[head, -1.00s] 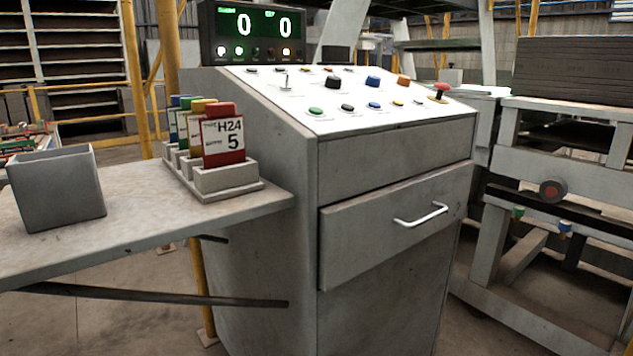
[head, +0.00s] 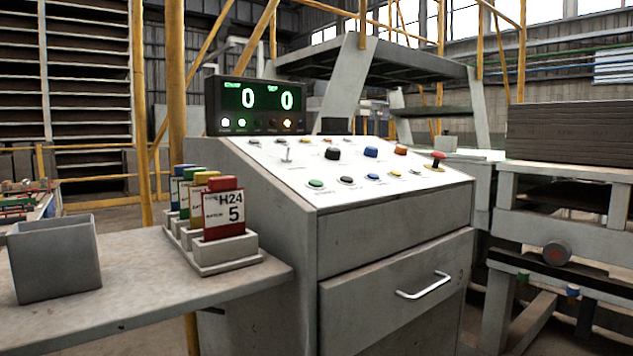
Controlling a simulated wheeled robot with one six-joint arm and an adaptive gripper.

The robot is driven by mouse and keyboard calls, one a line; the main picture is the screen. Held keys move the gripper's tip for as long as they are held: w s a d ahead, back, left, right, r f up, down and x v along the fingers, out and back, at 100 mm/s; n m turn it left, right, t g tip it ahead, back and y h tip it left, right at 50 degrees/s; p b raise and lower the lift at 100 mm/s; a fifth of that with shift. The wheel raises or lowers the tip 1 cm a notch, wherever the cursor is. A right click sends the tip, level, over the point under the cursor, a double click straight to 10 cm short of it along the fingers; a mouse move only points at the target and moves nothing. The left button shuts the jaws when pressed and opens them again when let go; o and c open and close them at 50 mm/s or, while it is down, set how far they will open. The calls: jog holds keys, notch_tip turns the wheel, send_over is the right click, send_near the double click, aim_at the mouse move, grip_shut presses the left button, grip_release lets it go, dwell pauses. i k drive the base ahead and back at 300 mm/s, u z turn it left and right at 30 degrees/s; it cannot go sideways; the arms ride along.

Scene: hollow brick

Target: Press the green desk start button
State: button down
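The control desk (head: 270,225) stands in the middle of the head view, with a white sloped panel (head: 300,165) on top. A green button (head: 316,184) sits at the panel's near left corner, in the front row. A black button (head: 346,181), a blue button (head: 373,177) and a yellow button (head: 395,174) follow to its right. Behind them are a larger black knob (head: 332,153), a blue knob (head: 371,152) and an orange one (head: 401,151). My gripper is not in view.
A display (head: 254,104) reading 0 and 0 stands behind the panel. A side shelf (head: 150,290) at left holds an open grey bin (head: 55,262) and a rack of coloured tags (head: 215,253). The desk drawer (head: 390,305) is closed. A grey frame (head: 555,215) with stacked sheets stands at right.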

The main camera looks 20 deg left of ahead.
aim_at(314, 183)
jog(key=z, duration=1.55)
jog(key=k, duration=0.85)
jog(key=u, duration=0.95)
jog(key=i, duration=0.5)
jog(key=u, duration=0.1)
